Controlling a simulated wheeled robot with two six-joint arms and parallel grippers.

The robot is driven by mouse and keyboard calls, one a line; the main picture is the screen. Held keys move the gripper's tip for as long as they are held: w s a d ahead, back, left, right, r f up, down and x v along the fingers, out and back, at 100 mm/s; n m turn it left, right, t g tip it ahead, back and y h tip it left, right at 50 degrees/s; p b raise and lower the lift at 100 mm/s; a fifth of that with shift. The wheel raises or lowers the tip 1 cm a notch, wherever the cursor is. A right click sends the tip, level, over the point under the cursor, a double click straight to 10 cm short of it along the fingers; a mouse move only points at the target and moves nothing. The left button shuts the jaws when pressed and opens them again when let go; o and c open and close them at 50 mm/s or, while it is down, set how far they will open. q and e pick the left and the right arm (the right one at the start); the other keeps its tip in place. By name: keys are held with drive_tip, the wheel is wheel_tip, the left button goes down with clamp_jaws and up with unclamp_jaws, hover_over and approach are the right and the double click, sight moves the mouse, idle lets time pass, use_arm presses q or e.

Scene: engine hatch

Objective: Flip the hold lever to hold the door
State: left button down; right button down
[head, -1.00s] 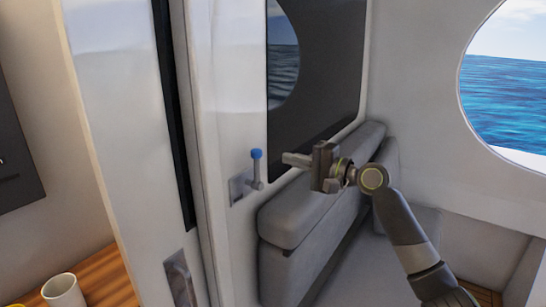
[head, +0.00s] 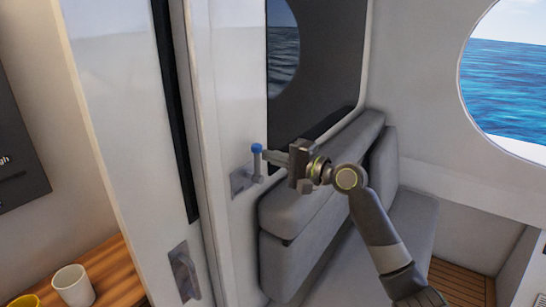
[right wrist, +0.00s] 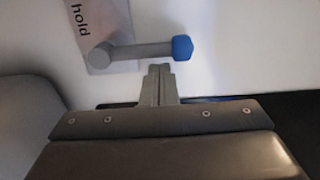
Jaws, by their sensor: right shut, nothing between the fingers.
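The hold lever (head: 257,166) is a short grey arm with a blue tip, pointing up from a plate on the white wall. In the right wrist view the grey lever (right wrist: 140,51) lies across the picture, with its blue tip to the right and the plate marked "hold" (right wrist: 101,25) at its left end. My right gripper (head: 267,156) is shut and empty, its fingertips just right of the lever near the blue tip. In the right wrist view the shut fingers (right wrist: 158,72) end just below the lever; I cannot tell whether they touch. My left gripper is out of view.
A white door panel with a handle (head: 183,273) stands left of the lever. A grey cushioned seat (head: 300,215) lies below my right arm. A white cup (head: 72,286) stands on a wooden counter at lower left.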

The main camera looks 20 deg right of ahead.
sight(254, 179)
drive_tip(key=shift+s+a+r+n, duration=0.1)
drive_tip(key=shift+s+a+n, duration=0.15)
drive_tip(key=shift+n, duration=0.45)
drive_tip(key=s+a+n+b, duration=0.1)
drive_tip(key=n+b, duration=0.1)
drive_tip(key=n, duration=0.1)
drive_tip(key=s+a+f+n+b, duration=0.1)
drive_tip(key=a+n+b, duration=0.1)
drive_tip(key=n, duration=0.2)
drive_tip(key=s+a+n+b, duration=0.1)
drive_tip(key=n+b, duration=0.1)
drive_tip(key=n, duration=0.1)
drive_tip(key=shift+s+a+f+h, duration=0.2)
drive_tip(key=shift+a+f+h, duration=0.1)
drive_tip(key=shift+a+h, duration=0.1)
drive_tip(key=n, duration=0.1)
drive_tip(key=s+a+f+n+b, duration=0.1)
drive_tip(key=n, duration=0.1)
drive_tip(key=shift+f+b, duration=0.25)
drive_tip(key=shift+b, duration=0.05)
drive_tip(key=shift+f, duration=0.1)
